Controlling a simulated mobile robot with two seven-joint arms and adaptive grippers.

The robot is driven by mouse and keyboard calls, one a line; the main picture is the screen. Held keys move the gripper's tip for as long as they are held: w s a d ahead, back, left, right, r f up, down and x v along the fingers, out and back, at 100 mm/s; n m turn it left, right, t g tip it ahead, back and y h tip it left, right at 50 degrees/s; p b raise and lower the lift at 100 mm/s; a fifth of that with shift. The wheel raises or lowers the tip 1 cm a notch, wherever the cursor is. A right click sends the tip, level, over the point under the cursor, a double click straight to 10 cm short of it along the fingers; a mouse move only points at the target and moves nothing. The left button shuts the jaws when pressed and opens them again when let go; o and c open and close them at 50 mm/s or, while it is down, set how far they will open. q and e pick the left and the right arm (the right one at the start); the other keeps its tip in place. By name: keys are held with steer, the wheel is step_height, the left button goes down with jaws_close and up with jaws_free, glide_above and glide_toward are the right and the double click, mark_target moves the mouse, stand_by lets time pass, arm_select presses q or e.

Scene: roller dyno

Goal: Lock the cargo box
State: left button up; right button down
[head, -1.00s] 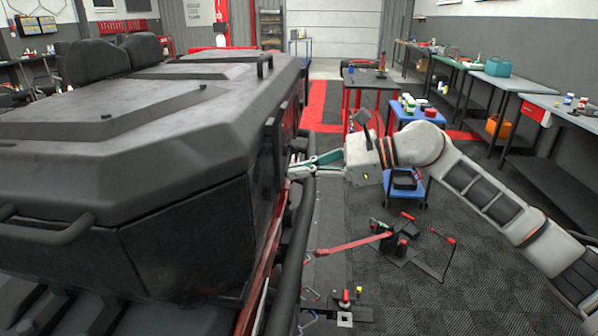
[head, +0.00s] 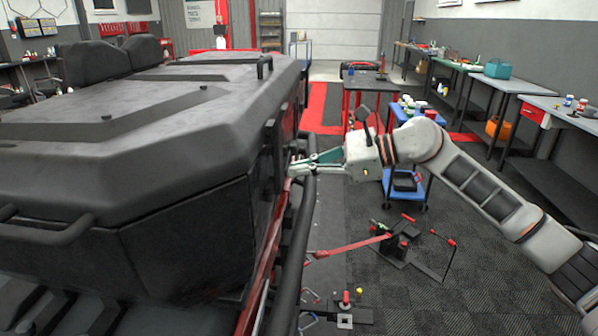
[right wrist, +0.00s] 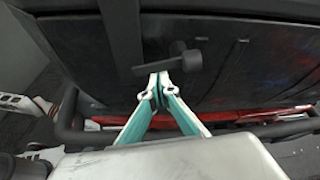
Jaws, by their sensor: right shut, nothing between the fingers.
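The large dark grey cargo box (head: 130,140) fills the left of the head view, with its lid down. Its side panel (right wrist: 225,65) shows in the right wrist view, with a dark latch handle (right wrist: 168,61) on it. My right gripper (head: 293,168) is at this side of the box, shut and empty. In the right wrist view its fingertips (right wrist: 158,82) are together just below the latch handle. I cannot tell if they touch it. Whether the latch is locked is not clear. My left gripper is not in view.
A black tube bar (head: 300,230) runs along the box's side, close under my right gripper. A red-handled stand (head: 400,245) is on the floor to the right. A blue cart (head: 408,188) and a dark table (head: 370,82) stand behind my right arm. Workbenches line the right wall.

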step_height(320, 180, down, 4)
steer(key=w+b, duration=0.1)
steer(key=b, duration=0.2)
steer(key=w+b+v, duration=0.1)
steer(key=b+v, duration=0.1)
steer(key=v, duration=0.8)
steer(key=s+a+f+m+t+y, duration=0.2)
steer(key=s+a+f+m+y, duration=0.2)
steer(key=a+f+m+y, duration=0.5)
steer(key=s+d+f+m+t+h, duration=0.35)
steer(key=f+m+h, duration=0.25)
steer(key=f+m, duration=0.5)
steer(key=s+d+f+m+t+h, duration=0.2)
steer(key=s+d+f+m+h, duration=0.3)
steer(key=f+m, duration=0.65)
steer(key=s+d+f+m+t+h, duration=0.35)
steer(key=f+m+h, duration=0.35)
steer(key=f+m, duration=0.4)
steer(key=s+d+f+m+g+h, duration=0.2)
steer(key=s+f+m, duration=0.4)
steer(key=s+f, duration=0.4)
steer(key=s+d+g, duration=0.1)
steer(key=s+g, duration=0.1)
steer(key=s, duration=0.1)
steer(key=shift+m, duration=0.35)
